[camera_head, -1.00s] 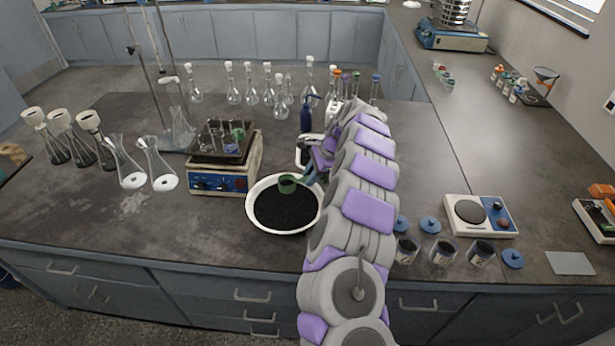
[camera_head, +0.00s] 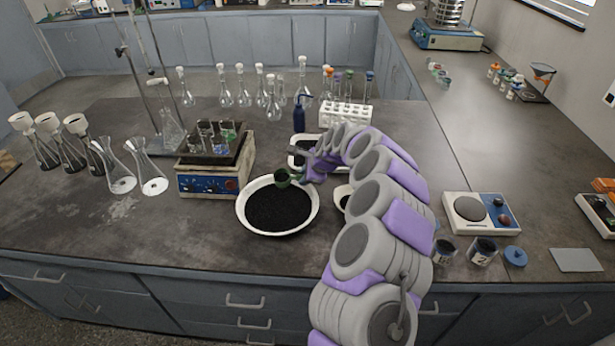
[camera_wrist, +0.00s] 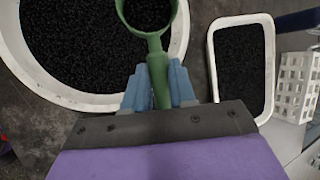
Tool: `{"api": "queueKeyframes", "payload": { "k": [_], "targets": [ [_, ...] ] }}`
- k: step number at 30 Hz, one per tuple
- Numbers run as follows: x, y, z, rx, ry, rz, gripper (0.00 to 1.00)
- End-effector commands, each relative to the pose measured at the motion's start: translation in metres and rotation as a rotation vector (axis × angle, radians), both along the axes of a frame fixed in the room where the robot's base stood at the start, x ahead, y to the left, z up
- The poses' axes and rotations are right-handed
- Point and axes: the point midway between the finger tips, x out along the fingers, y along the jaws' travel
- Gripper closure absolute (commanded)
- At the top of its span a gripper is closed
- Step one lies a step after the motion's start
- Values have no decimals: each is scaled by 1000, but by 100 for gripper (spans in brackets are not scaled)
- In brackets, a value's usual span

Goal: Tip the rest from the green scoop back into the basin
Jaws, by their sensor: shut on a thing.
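The green scoop (camera_head: 283,178) is over the back right rim area of the white basin (camera_head: 243,214), which holds black granules. In the wrist view the scoop (camera_wrist: 158,44) has black granules in its bowl, and its handle runs back between my blue fingers. My gripper (camera_wrist: 160,84) is shut on the scoop handle. The basin (camera_wrist: 40,72) lies beneath and to the left of the scoop in the wrist view. In the head view my gripper (camera_head: 303,175) is small and partly hidden by my arm.
A white rectangular tray of black granules (camera_wrist: 212,65) stands right of the basin in the wrist view. A white rack (camera_head: 345,113) and dark blue bottle (camera_head: 299,117) stand behind. A hotplate with beakers (camera_head: 209,181) is left of the basin. Jars (camera_head: 482,251) stand right of my arm.

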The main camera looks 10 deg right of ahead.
Motion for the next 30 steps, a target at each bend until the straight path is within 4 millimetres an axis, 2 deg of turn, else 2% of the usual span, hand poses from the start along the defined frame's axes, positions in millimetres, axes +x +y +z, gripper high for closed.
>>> {"api": "queueKeyframes", "payload": {
  "k": [3, 15, 26, 30],
  "targets": [
    [-1, 7, -5, -16, -56, 7, 99],
    [-4, -8, -3, -61, -248, -2, 99],
    [-8, 5, -5, -127, -417, 2, 99],
    [-8, 2, -4, -146, -489, -2, 99]
  ]
}}
